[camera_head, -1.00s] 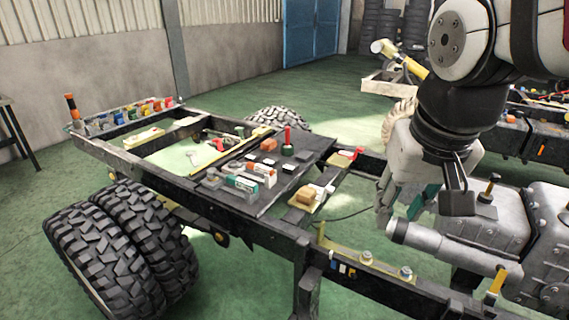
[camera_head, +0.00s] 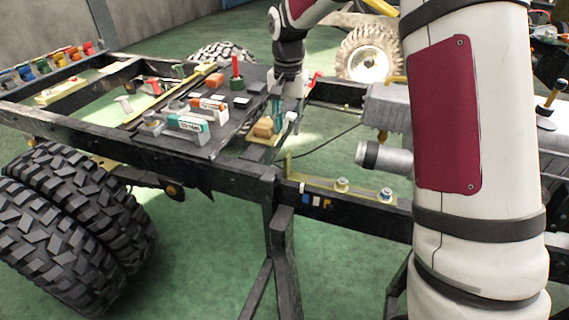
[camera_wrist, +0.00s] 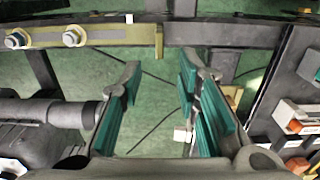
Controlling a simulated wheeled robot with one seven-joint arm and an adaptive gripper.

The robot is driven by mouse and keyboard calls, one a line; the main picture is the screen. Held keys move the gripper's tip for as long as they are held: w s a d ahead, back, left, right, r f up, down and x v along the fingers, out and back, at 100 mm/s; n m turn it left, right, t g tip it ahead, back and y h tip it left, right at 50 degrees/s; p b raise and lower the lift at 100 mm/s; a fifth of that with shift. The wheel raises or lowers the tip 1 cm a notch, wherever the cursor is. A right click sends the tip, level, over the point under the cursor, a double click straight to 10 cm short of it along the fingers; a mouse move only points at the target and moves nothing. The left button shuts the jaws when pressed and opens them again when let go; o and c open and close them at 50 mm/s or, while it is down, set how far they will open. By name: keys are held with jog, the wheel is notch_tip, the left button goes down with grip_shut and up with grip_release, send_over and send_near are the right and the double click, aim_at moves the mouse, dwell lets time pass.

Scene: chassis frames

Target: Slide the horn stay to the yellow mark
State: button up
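The horn stay appears to be the olive-yellow bracket (camera_head: 345,191) with two bolts and a raised end tab, on top of the near chassis rail. In the wrist view the bracket (camera_wrist: 115,36) lies across the top left, its tab just beyond the fingertips. Small blue, white and yellow marks sit on the rail's side below it; the yellow mark (camera_head: 327,203) is the rightmost. My gripper (camera_head: 283,112) hangs beyond the near rail, close to a wooden block in the head view. In the wrist view my gripper (camera_wrist: 160,75) is open, with teal pads and nothing between them.
The wooden block (camera_head: 265,127) sits on a yellow plate beside a dark panel (camera_head: 232,130) bearing several small parts. A grey cylinder (camera_head: 380,156) juts out right of my gripper. A thin cable crosses the gap between the rails. My arm covers the head view's right side.

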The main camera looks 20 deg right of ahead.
aim_at(288, 164)
notch_tip(288, 164, down, 14)
jog(key=shift+r+b, duration=0.2)
jog(key=shift+b, duration=0.9)
jog(key=shift+c, duration=0.6)
grip_shut()
